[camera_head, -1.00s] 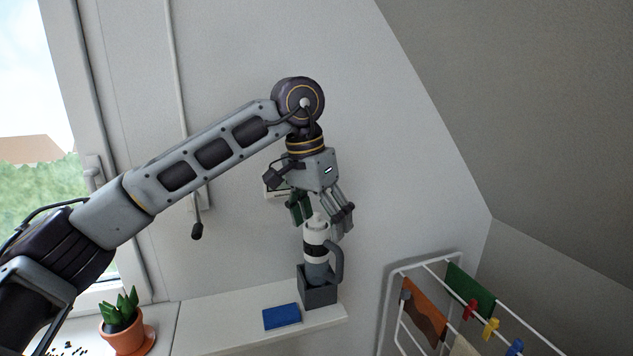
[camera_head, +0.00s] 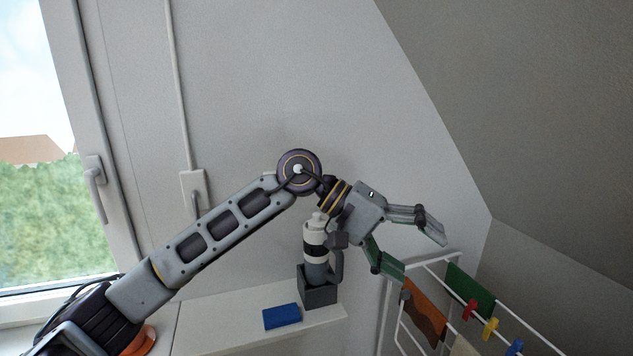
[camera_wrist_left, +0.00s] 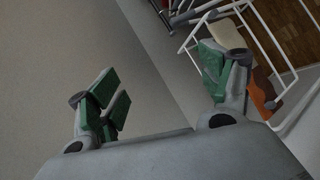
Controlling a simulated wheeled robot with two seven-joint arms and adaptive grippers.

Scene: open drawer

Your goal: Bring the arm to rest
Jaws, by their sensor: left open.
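My left arm comes in from the left in the head view. Its left gripper (camera_head: 413,250) is open and empty, pointing right and slightly down. It is in front of the wall, to the right of a grey and white bottle-like device (camera_head: 315,240) and above the left part of the drying rack. The device stands upright in a dark grey holder (camera_head: 318,288) on the shelf; the gripper's base hides part of its right side. In the left wrist view the left gripper (camera_wrist_left: 165,90) has its green-padded fingers wide apart with nothing between them. My right gripper is not in view.
A white drying rack (camera_head: 425,262) with cloths and pegs stands at the lower right; it also shows in the left wrist view (camera_wrist_left: 262,50). A blue flat block (camera_head: 282,316) lies on the white shelf (camera_head: 225,325). A window with a handle (camera_head: 95,178) is at left.

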